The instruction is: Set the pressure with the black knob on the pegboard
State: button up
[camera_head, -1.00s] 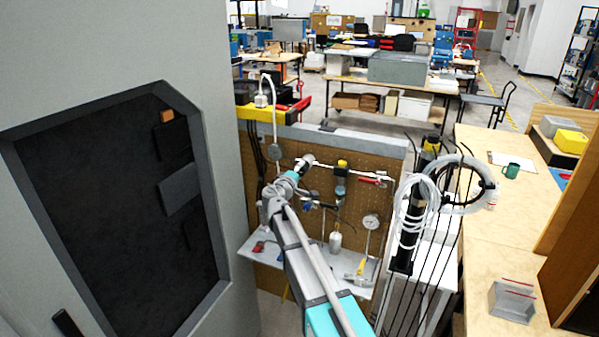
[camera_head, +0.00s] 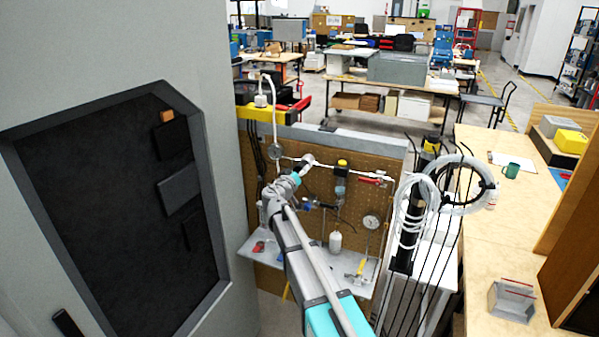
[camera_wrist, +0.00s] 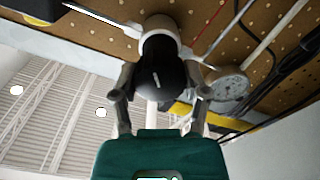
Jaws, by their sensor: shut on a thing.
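The black knob (camera_wrist: 160,72) is round, with a pale line mark on its face, and sits on a white fitting (camera_wrist: 158,27) in the wrist view. My gripper (camera_wrist: 161,92) is shut on the knob, one finger at each side. In the head view my gripper (camera_head: 304,163) is at the upper part of the brown pegboard (camera_head: 365,158), on the line of white tubing. The knob itself cannot be made out there. A round gauge (camera_wrist: 228,84) is beside the knob in the wrist view.
A shelf (camera_head: 262,262) with small parts juts out below. Coiled white tubing (camera_head: 465,185) stands at right. A large grey cabinet (camera_head: 222,120) fills the left.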

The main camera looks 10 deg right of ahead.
jog(key=shift+m, duration=0.6)
jog(key=o, duration=1.1)
jog(key=shift+o, duration=0.2)
jog(key=v, duration=1.2)
